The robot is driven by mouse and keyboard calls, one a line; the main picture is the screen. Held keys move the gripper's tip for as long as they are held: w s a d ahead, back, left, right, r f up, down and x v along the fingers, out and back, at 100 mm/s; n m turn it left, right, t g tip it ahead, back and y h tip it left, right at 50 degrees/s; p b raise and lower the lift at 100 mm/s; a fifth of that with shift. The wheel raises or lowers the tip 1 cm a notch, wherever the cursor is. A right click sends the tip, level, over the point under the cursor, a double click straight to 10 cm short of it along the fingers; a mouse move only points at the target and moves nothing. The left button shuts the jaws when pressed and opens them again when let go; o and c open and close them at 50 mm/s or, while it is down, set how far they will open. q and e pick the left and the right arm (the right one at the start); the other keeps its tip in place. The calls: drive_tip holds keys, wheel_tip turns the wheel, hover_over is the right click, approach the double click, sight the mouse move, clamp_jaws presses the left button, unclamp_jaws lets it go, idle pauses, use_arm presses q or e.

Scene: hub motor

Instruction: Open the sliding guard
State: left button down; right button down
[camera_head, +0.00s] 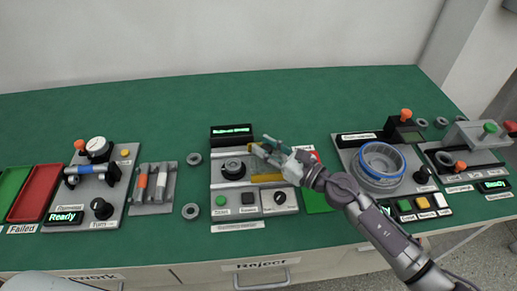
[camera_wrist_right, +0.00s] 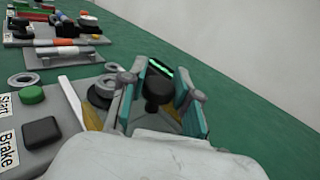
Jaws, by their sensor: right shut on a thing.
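The middle station (camera_head: 218,202) has a dark round fixture (camera_head: 233,169) between yellow-edged rails, with a lit display (camera_head: 232,131) behind it. The sliding guard shows as yellow-edged parts (camera_head: 266,178) on the right side of this fixture, partly hidden by my gripper. My right gripper (camera_head: 266,150) is at the right of the fixture, shut on a dark knob-like handle (camera_wrist_right: 158,88), which stands between its teal fingers in the wrist view. I take it as the guard's handle; its joint to the guard is hidden. My left gripper is not in view.
Labelled buttons (camera_head: 249,198) line the station's front. To the right stands a station with a blue-rimmed ring (camera_head: 382,160); to the left are a tool tray (camera_head: 153,188) and a red bin (camera_head: 36,192). Loose grey rings (camera_head: 191,211) lie on the green table (camera_head: 120,110). The back of the table is clear.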

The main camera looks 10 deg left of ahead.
drive_tip(key=c, duration=0.8)
unclamp_jaws()
drive_tip(key=v, duration=1.2)
